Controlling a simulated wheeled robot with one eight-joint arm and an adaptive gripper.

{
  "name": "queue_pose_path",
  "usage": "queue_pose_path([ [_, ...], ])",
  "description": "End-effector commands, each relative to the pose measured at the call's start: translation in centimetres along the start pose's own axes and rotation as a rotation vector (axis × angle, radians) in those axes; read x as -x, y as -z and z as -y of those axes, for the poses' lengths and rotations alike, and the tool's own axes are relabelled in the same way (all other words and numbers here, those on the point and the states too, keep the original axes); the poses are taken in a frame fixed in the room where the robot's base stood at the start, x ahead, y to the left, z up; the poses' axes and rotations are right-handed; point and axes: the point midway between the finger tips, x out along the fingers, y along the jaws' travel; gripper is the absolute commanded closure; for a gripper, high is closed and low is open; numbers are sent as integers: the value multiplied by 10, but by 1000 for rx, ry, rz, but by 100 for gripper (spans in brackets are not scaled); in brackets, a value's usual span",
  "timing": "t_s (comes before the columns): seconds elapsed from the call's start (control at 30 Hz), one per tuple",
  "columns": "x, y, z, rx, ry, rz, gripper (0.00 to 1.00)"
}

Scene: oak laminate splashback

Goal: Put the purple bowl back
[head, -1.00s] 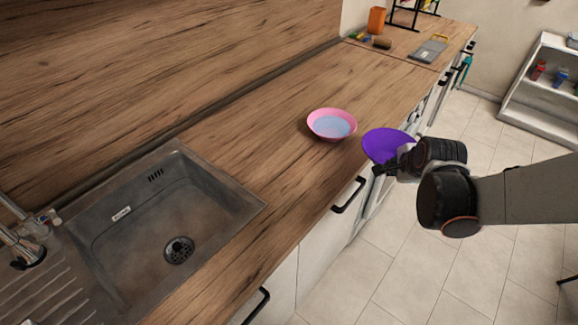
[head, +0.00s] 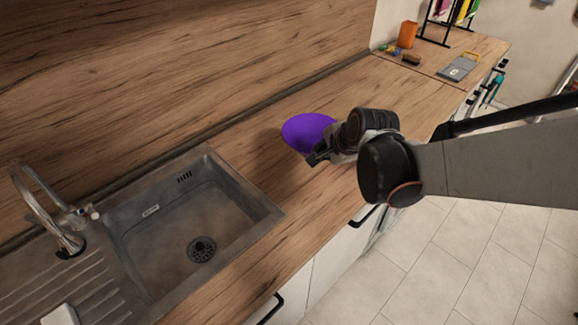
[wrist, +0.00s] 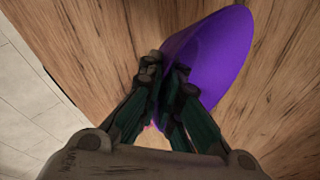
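The purple bowl (head: 307,130) is over the wooden worktop (head: 262,150), to the right of the sink. My gripper (head: 316,158) is at its near right rim. In the wrist view the fingers (wrist: 168,80) are closed on the rim of the purple bowl (wrist: 215,55), which tilts away to the upper right. I cannot tell how high the bowl is above the worktop. The pink bowl seen earlier is hidden in the head view, behind the purple bowl and my gripper. A small pink patch shows between the fingers in the wrist view.
The steel sink (head: 235,195) with its tap (head: 50,215) is at the left.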

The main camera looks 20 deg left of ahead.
Motion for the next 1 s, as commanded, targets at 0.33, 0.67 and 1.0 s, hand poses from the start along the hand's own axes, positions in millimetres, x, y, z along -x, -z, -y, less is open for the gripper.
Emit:
queue_pose_path([
  [0.33,-61,-4,-48,5,0,4,100],
  [0.67,-88,-3,-69,3,0,3,100],
  [1.0,-115,-3,-90,3,0,2,100],
])
